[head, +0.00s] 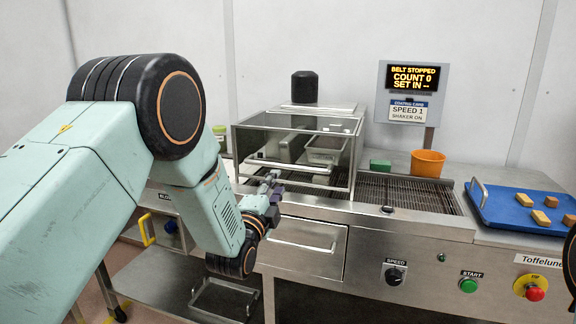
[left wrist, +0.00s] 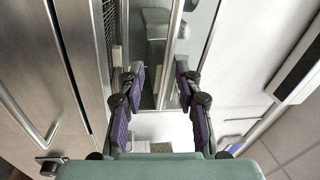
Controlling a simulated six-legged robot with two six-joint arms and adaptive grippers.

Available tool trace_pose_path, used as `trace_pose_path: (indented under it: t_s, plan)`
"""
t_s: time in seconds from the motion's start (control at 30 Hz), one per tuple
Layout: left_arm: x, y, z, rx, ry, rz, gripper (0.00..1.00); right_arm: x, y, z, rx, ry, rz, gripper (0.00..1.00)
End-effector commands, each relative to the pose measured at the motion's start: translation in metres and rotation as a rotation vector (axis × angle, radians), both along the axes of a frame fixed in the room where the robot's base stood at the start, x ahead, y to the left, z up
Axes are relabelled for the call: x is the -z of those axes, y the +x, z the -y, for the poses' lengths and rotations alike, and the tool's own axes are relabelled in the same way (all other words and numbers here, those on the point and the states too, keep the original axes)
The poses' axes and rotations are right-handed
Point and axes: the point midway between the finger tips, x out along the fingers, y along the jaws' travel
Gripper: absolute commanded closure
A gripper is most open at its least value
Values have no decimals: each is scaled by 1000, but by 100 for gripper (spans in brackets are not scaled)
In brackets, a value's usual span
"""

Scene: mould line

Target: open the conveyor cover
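The conveyor cover (head: 340,160) is a clear box with a metal frame over the belt. It looks closed, its front panel down. A horizontal bar handle (head: 300,168) runs across the lower front. My left gripper (head: 272,186) is at the left part of this handle, in front of the cover. In the left wrist view its purple-padded fingers (left wrist: 160,92) are apart, with a metal bar (left wrist: 173,50) of the cover front running between them. No finger visibly presses on the bar. My right gripper is not in view.
A drawer front with a handle (head: 305,240) is below the cover. Right of it are the SPEED knob (head: 395,275), START button (head: 468,285) and red stop button (head: 534,293). An orange bucket (head: 427,164), green block (head: 380,166) and blue tray (head: 506,210) stand further right.

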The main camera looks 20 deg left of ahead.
Motion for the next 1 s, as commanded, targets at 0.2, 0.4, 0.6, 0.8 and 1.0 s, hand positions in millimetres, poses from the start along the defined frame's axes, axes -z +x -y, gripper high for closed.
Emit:
trace_pose_path:
  t_s: [0.2, 0.4, 0.6, 0.8, 1.0]
  plan:
    - [-7, -4, 0, -20, 121, 38, 66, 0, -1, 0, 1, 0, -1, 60]
    - [-9, 2, 0, -26, 151, 42, 66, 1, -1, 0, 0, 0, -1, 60]
    - [-14, 29, 1, -26, 149, 42, 66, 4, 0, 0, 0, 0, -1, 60]
    - [-18, 56, 2, -26, 150, 40, 66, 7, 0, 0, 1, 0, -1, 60]
    - [-21, 71, 3, -25, 149, 39, 66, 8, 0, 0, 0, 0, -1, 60]
